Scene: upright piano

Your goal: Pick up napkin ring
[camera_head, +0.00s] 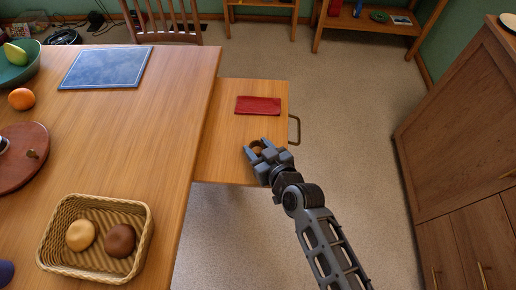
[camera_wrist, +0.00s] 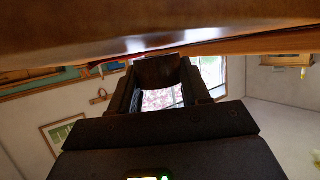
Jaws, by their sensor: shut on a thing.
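The napkin ring (camera_head: 256,148) is a small brown ring at the front part of the lower wooden surface beside the table. My gripper (camera_head: 257,152) is shut on it, and the fingers hide most of its sides. In the wrist view the brown ring (camera_wrist: 158,70) sits between the two dark fingertips (camera_wrist: 160,88), close to a wooden surface across the top of the picture. I cannot tell whether the ring touches that surface.
A folded red cloth (camera_head: 258,105) lies on the lower wooden surface (camera_head: 225,140), behind my gripper. A metal handle (camera_head: 296,130) sticks out at its right. The table (camera_head: 165,150) at left holds a bread basket (camera_head: 70,205) and a blue mat (camera_head: 105,68).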

